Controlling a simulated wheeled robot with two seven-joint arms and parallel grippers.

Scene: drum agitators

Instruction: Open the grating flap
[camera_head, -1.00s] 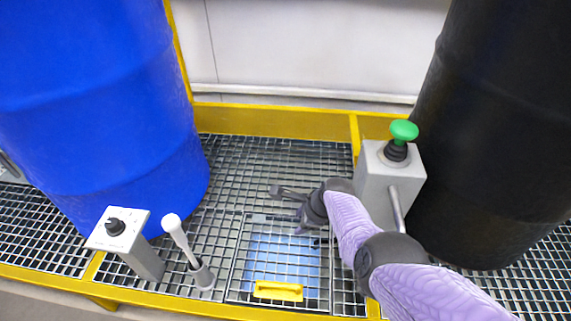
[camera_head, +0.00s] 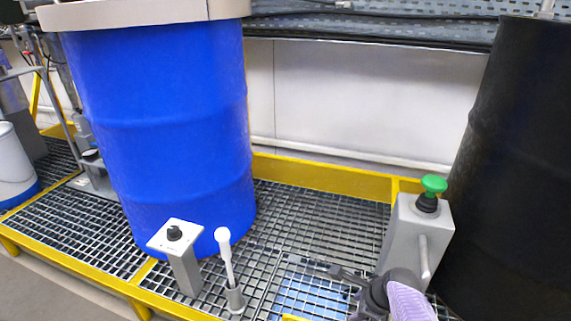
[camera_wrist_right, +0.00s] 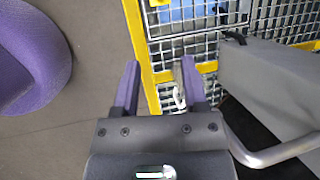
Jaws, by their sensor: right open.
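The grating flap (camera_head: 310,297) is a metal mesh panel with light blue showing beneath it. It lies flat, level with the surrounding grating. Its yellow handle (camera_head: 292,318) is just at the lower edge of the head view, and a bit of yellow, likely this handle, shows at the top of the right wrist view (camera_wrist_right: 158,3). My right gripper (camera_head: 345,277) hangs over the right part of the flap in the head view. In the wrist view its jaws (camera_wrist_right: 160,72) are apart, with floor and yellow frame behind them and no object clearly held. My left gripper is not seen.
A grey box with a green button (camera_head: 433,185) and a bent metal bar stands right of the gripper. A white-knobbed lever (camera_head: 224,237) and a grey knob post (camera_head: 178,250) stand to the left. The blue drum (camera_head: 170,130) and black drum (camera_head: 510,150) flank the grating.

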